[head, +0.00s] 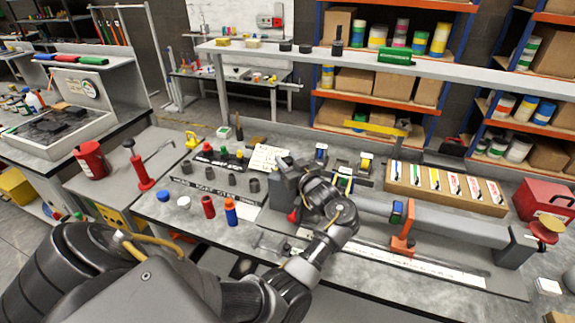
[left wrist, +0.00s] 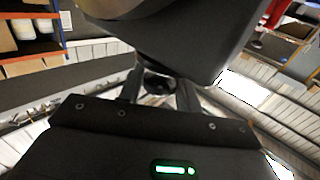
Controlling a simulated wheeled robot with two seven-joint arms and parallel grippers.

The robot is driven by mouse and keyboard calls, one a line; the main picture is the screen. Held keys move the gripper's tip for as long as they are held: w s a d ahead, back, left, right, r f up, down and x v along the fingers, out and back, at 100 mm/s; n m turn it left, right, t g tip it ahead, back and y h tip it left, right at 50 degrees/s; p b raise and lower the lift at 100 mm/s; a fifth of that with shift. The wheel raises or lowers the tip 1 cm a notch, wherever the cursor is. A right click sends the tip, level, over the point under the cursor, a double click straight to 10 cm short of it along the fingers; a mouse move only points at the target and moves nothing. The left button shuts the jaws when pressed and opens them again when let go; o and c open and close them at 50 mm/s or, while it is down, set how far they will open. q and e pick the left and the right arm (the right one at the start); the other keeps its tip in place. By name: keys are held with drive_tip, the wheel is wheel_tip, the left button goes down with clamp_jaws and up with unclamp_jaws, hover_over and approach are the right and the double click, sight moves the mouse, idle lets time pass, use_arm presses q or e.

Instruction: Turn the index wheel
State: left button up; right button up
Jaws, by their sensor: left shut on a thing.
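My left arm reaches across the bench to the grey block at the left end of a long grey beam fixture (head: 440,224). My left gripper (left wrist: 160,88) is at that block, and its fingertips are largely hidden behind my wrist in the head view. In the left wrist view its two fingers are closed about a small dark round part (left wrist: 157,84), which seems to be the index wheel; its outline is mostly hidden. A big dark body fills the top of that view. A small red part (head: 293,216) shows beside the block. My right gripper is not in view.
An orange clamp (head: 403,240) stands on the fixture above a white scale strip (head: 420,266). A wooden card box (head: 440,185) and a red case (head: 545,200) are behind and right. The front right bench is mostly clear.

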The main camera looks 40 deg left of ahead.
use_arm(q)
drive_tip(key=shift+n+g+b, duration=0.3)
drive_tip(key=shift+n+g, duration=0.1)
drive_tip(key=shift+g, duration=0.2)
drive_tip(key=shift+r, duration=0.1)
drive_tip(key=o, duration=0.9)
